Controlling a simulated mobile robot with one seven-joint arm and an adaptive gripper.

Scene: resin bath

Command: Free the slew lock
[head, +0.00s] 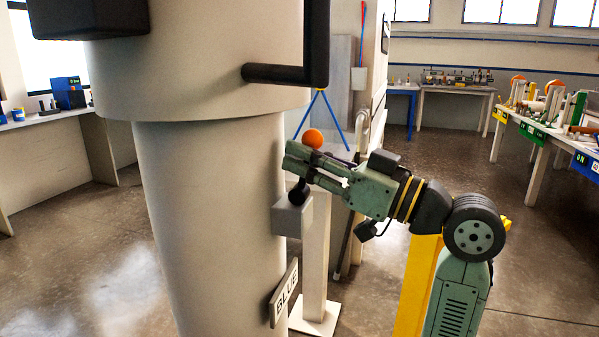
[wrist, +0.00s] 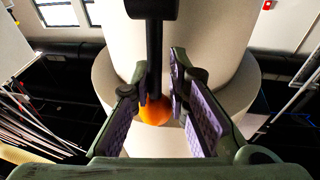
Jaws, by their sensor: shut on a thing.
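A thick pale column (head: 190,190) fills the left middle of the head view. At its right side is a dark lever, seen as a black bar (wrist: 154,45) in the wrist view, with an orange ball (head: 313,138) at one end. The orange ball also shows in the wrist view (wrist: 154,112), between the fingers. My gripper (head: 296,166) reaches left to the lever and is shut on its bar, below the orange ball in the head view. A black knob (head: 299,192) and grey block (head: 288,217) sit just under the fingers.
A black handle (head: 285,74) juts from the wider upper column, above my gripper. A sign reading BLUE (head: 284,293) hangs lower on the column. A pale post (head: 316,260) stands behind the block. Benches line the room. Open floor lies to the right.

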